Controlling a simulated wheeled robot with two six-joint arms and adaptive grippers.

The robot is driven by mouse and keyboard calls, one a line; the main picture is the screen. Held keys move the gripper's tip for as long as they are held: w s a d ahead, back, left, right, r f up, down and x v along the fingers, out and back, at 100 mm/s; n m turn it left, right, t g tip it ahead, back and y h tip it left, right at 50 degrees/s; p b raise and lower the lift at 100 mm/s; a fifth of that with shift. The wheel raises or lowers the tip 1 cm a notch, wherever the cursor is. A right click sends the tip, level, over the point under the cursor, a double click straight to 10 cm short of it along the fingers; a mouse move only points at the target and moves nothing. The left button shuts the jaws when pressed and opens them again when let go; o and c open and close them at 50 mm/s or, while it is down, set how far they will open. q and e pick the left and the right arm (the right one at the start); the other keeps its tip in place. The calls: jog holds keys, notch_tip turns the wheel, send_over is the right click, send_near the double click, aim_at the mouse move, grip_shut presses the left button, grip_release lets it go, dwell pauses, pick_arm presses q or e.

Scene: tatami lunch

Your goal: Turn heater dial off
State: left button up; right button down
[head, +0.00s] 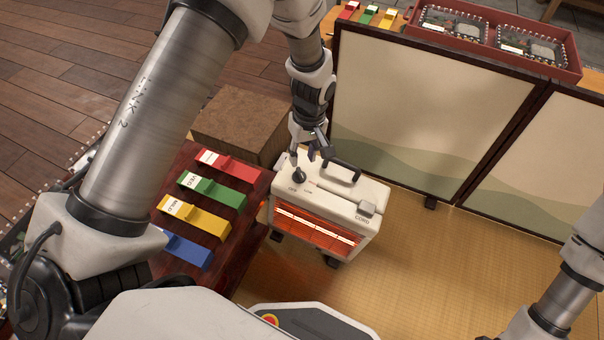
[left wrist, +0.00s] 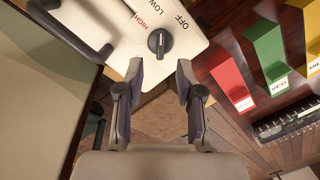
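The heater (head: 330,205) is a cream box on the tatami, with orange glowing bars at its front. Its black dial (head: 299,176) is on the top near the left end. In the left wrist view the dial (left wrist: 160,41) shows a pale mark, with OFF, LOW and HIGH printed around it; I cannot tell exactly which word the mark points to. My left gripper (left wrist: 160,74) is open and empty, its fingertips just short of the dial and apart from it. In the head view the left gripper (head: 310,152) is above the heater top. My right gripper is out of view.
The heater has a black handle (head: 341,171) at the back. A folding screen (head: 430,110) stands behind it, and a brown box (head: 240,124) at its back left. A dark table with red, green, yellow and blue holders (head: 213,190) is to the left. Tatami (head: 440,270) is clear to the right.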

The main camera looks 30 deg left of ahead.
aim_at(301, 172)
pick_arm(q)
jog(key=f, duration=0.2)
jog(key=f+b, duration=0.1)
jog(key=f, duration=0.1)
jog(key=f+b, duration=0.1)
jog(key=f, duration=0.1)
jog(key=shift+s+a+f, duration=0.1)
jog(key=shift+s+a, duration=0.1)
jog(key=shift+s, duration=0.05)
grip_shut()
jog(key=shift+r+m+p, duration=0.3)
jog(key=shift+m+p, duration=0.4)
jog(key=shift+p, duration=0.45)
jog(key=m+p, duration=0.2)
jog(key=shift+p, duration=0.35)
jog(key=m+p, duration=0.2)
jog(key=m, duration=0.1)
jog(key=shift+p, duration=0.3)
jog(key=shift+f+m+y+p, duration=0.2)
jog(key=shift+m+y+p, duration=0.35)
jog(key=shift+m, duration=0.75)
